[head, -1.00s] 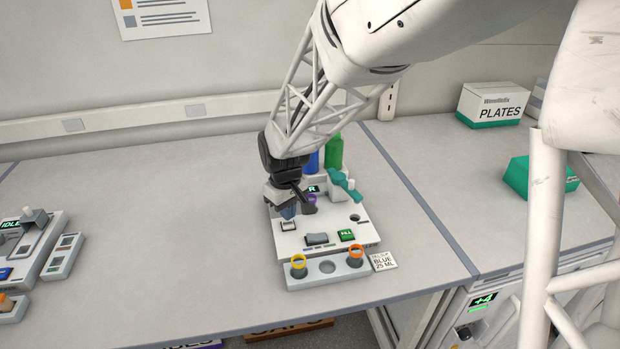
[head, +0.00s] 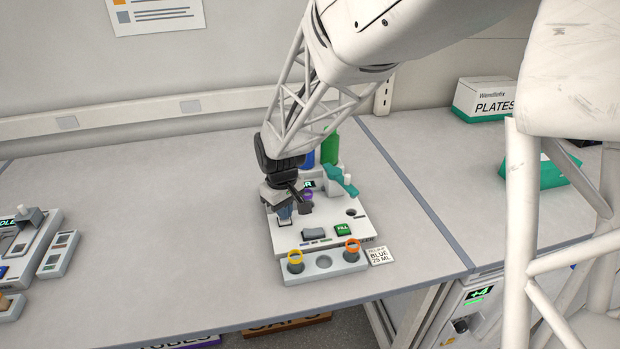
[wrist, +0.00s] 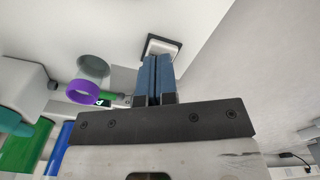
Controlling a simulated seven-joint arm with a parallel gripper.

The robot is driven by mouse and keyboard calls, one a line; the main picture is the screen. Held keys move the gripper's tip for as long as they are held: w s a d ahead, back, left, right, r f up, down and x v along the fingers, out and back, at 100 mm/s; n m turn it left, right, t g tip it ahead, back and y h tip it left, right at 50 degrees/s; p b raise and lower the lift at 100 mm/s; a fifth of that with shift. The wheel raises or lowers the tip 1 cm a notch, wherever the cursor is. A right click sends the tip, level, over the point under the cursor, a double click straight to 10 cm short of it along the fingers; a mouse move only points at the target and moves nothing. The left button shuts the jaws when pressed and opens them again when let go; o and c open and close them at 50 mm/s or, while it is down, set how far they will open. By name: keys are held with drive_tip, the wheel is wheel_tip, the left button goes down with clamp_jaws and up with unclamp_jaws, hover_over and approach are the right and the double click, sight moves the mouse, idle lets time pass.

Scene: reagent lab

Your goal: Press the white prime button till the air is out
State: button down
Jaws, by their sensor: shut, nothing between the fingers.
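The white prime button (head: 285,222) sits in a dark square frame at the left of the dispenser's pale top (head: 326,234). In the wrist view the button (wrist: 161,46) shows just past my fingertips, partly hidden by them. My gripper (head: 284,212) is shut and empty, its blue fingers pointing down over the button. In the wrist view the fingers (wrist: 155,61) end at the button's frame. I cannot tell whether they touch the button or whether it is pushed in. A small display stands behind the gripper, partly hidden, so I cannot read it whole.
A green FILL button (head: 346,230) and a grey key (head: 313,233) lie right of the prime button. A purple-ringed cup (wrist: 83,92) stands close beside the fingers. A rack with yellow and orange rings (head: 323,264) is in front. Bottles (head: 330,150) stand behind.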

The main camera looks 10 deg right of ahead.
drive_tip(key=shift+f, duration=0.65)
drive_tip(key=shift+r, duration=0.2)
idle(0.5)
drive_tip(key=shift+r, duration=3.35)
drive_tip(key=shift+s+d+r, duration=0.3)
drive_tip(key=shift+s+r, duration=0.15)
drive_tip(key=s+d+r+m+t, duration=0.1)
drive_tip(key=s+d+r+m, duration=0.1)
drive_tip(key=s, duration=0.6)
drive_tip(key=s+d+r+m, duration=0.2)
drive_tip(key=s+d+r, duration=0.2)
drive_tip(key=s, duration=0.5)
drive_tip(key=s+d+r+m+t, duration=0.1)
drive_tip(key=s+d+r+m, duration=0.1)
drive_tip(key=s, duration=0.6)
drive_tip(key=shift+s+d+r+t, duration=0.3)
drive_tip(key=shift+d+r, duration=0.35)
drive_tip(key=shift+r, duration=0.2)
